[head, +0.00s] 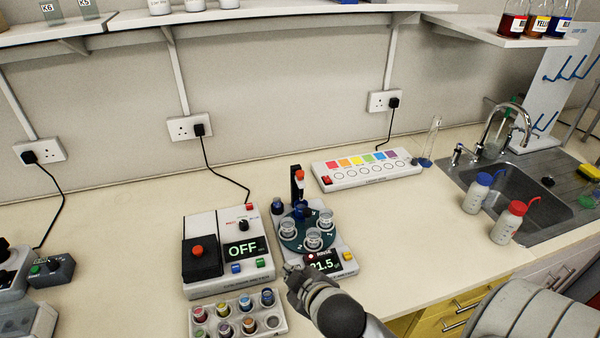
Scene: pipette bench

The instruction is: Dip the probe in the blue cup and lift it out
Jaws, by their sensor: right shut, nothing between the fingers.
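The round-plate device (344,254) stands mid-counter, its display partly covered by my right gripper and reading about 21.5. Several clear cups, one of them a clear cup (313,239), stand on its dark green plate. A dark upright part with an orange-red top (298,182) rises at the back of the plate; it may be the probe holder, but the probe tip is too small to tell. A dark blue piece (277,207) sits at the plate's left edge; I cannot tell if it is the blue cup. My right gripper (292,272) is shut and empty at the device's front left. My left gripper is out of view.
A white box reading OFF (231,289) stands left of the device. A tray of small coloured pots (279,327) lies in front. A colour-button strip (367,182) is behind right. The sink (541,190) and two wash bottles are at right. The counter between is clear.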

